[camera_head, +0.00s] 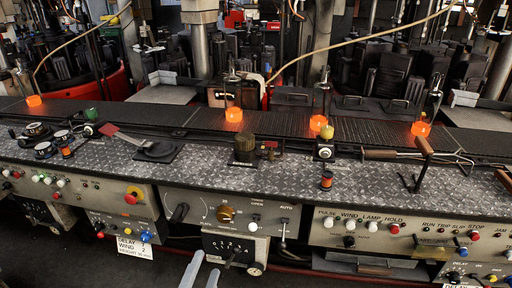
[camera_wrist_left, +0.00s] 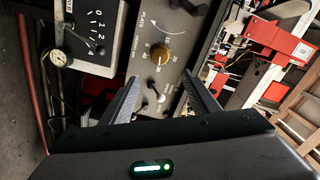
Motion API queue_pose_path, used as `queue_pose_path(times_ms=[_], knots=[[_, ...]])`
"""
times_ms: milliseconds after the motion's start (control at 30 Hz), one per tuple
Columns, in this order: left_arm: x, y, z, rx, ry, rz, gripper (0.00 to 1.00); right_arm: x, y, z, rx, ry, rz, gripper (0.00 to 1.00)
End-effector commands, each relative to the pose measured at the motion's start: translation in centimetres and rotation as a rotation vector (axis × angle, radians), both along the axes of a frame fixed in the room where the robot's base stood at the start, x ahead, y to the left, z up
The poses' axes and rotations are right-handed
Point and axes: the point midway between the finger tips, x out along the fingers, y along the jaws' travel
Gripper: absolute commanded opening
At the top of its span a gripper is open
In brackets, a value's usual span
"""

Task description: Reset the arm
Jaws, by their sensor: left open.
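My left gripper (camera_head: 203,270) shows at the bottom edge of the head view, in front of the control console, with its two pale fingers apart. In the left wrist view my left gripper (camera_wrist_left: 158,85) has its two dark fingers spread with nothing held between them. Beyond them is the grey console panel (camera_wrist_left: 135,70) with a brass knob (camera_wrist_left: 161,54) and a small metal switch, which also shows in the head view as the panel with the brass knob (camera_head: 226,214). The fingers appear apart from the panel. My right gripper is not in view.
The console's tread-plate top (camera_head: 205,165) carries knobs, pedals and levers. A dark conveyor (camera_head: 280,126) behind it bears glowing orange pieces (camera_head: 234,115). A bent lever (camera_head: 424,160) rises at the right. Dark floor (camera_head: 70,265) is open at lower left.

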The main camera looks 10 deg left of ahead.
Motion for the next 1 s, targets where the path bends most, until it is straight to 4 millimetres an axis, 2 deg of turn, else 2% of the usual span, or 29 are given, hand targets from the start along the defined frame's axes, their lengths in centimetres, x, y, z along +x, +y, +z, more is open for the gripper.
queue_pose_path(times_ms=[167, 267, 367, 467, 600, 667, 800, 900, 1000], knots=[[0.1, -0.1, -2.0, -0.032, 0.044, -0.001, 0.55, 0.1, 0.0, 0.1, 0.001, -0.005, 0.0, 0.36], [0.1, -0.2, -5.0, -0.084, 0.107, 0.001, 0.55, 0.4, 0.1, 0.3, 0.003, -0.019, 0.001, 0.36], [-0.2, -0.3, -9.5, -0.162, 0.204, 0.008, 0.55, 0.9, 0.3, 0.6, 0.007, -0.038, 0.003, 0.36], [-1.2, -0.4, -15.1, -0.261, 0.327, 0.029, 0.55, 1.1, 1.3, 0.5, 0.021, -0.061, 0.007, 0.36], [-3.9, -0.5, -23.5, -0.417, 0.516, 0.085, 0.55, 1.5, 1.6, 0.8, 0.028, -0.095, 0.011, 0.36], [-5.6, -0.5, -27.0, -0.483, 0.597, 0.118, 0.55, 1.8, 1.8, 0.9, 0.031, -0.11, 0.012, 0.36], [-10.3, -0.5, -34.4, -0.636, 0.778, 0.217, 0.55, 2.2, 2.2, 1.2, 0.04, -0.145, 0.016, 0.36], [-14.1, -0.4, -38.8, -0.732, 0.892, 0.297, 0.55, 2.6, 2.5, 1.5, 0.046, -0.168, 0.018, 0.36], [-17.4, -0.3, -42.0, -0.808, 0.979, 0.371, 0.55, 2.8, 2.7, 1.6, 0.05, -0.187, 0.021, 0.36]])
